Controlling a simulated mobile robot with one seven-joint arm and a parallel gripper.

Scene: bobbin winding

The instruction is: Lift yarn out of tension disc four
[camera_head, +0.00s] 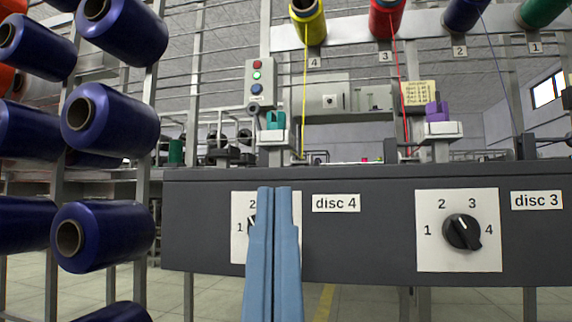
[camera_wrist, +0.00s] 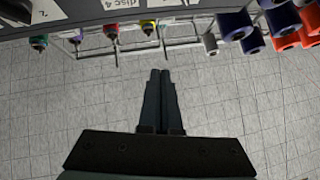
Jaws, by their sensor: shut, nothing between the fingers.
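A yellow cone (camera_head: 310,22) hangs at position 4, and its yellow yarn (camera_head: 305,90) runs straight down to behind the dark panel's top edge. A teal piece on a white block (camera_head: 276,134) stands just left of the yarn; I cannot tell whether the yarn sits between discs. The disc 4 label (camera_head: 336,203) is on the panel, beside a white dial plate (camera_head: 238,248). My gripper (camera_head: 275,190) is shut and empty, in front of the plate and hiding most of its dial. In the wrist view its fingertips (camera_wrist: 160,72) are together over the floor.
The dark panel (camera_head: 380,190) spans the front, with the disc 3 dial (camera_head: 462,232) to the right. Blue cones (camera_head: 108,121) on a rack crowd the left. A red yarn (camera_head: 400,90) and purple piece (camera_head: 437,111) are further right. A button box (camera_head: 258,82) stands behind.

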